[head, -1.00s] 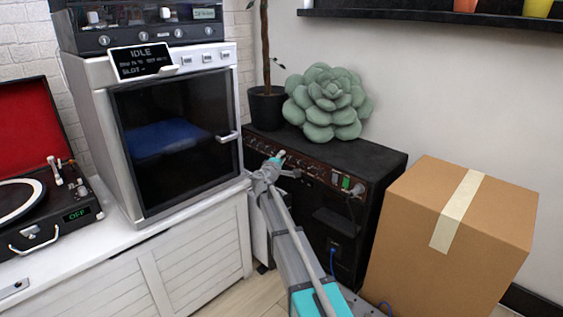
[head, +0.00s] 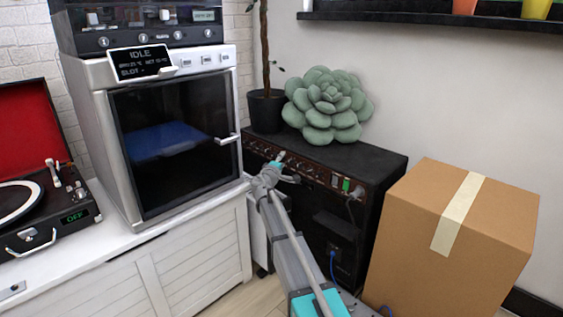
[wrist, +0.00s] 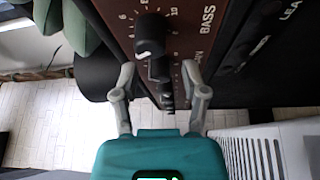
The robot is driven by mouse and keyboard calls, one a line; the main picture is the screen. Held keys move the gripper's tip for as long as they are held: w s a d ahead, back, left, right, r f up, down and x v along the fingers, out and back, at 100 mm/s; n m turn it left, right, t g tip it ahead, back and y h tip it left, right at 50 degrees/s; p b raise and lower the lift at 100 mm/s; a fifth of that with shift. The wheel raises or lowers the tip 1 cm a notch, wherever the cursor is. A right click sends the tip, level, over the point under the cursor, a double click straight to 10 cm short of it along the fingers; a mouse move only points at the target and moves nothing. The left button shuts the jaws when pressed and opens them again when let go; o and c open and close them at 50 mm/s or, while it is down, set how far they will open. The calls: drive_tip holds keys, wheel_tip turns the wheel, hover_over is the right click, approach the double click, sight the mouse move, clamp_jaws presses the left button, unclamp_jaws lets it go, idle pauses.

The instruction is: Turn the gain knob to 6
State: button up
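The black amplifier (head: 378,159) stands against the wall with a brown knob panel (head: 318,173) along its upper front. In the wrist view, a black knob (wrist: 151,33) beside the BASS label shows clearly. Below it is another black knob (wrist: 159,69), beside a partly hidden label ending in what looks like "IN"; more knobs follow in line. My gripper (wrist: 158,68) is open, its two grey fingers on either side of this second knob. Whether they touch it cannot be told. In the head view my gripper (head: 280,157) is at the panel's left part; the gain setting is not readable.
A green succulent (head: 328,104) and a potted plant (head: 266,108) are at the amplifier's top and left. A white cabinet (head: 200,262) with a glass-door machine (head: 170,135) stands close left of my arm. A cardboard box (head: 445,240) stands right of the amplifier.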

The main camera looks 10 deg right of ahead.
drive_tip(key=shift+r+n+p, duration=0.1)
drive_tip(key=shift+n+p, duration=0.5)
drive_tip(key=shift+n, duration=0.1)
drive_tip(key=s+a+r+n+g+p, duration=0.45)
drive_tip(key=s+a+n+p, duration=0.3)
drive_tip(key=s+p, duration=0.3)
drive_tip(key=s+d+f+m+g+y+p, duration=0.2)
drive_tip(key=s+d+m+g, duration=0.2)
drive_tip(key=s, duration=0.6)
drive_tip(key=s+d+f+m+g+y+p, duration=0.2)
drive_tip(key=s+d+m+g+p, duration=0.1)
drive_tip(key=s+m, duration=0.6)
drive_tip(key=shift+s+d+f+g+p, duration=0.3)
drive_tip(key=shift+s+d+g, duration=0.3)
drive_tip(key=shift+d, duration=0.5)
idle(0.7)
drive_tip(key=shift+m, duration=0.25)
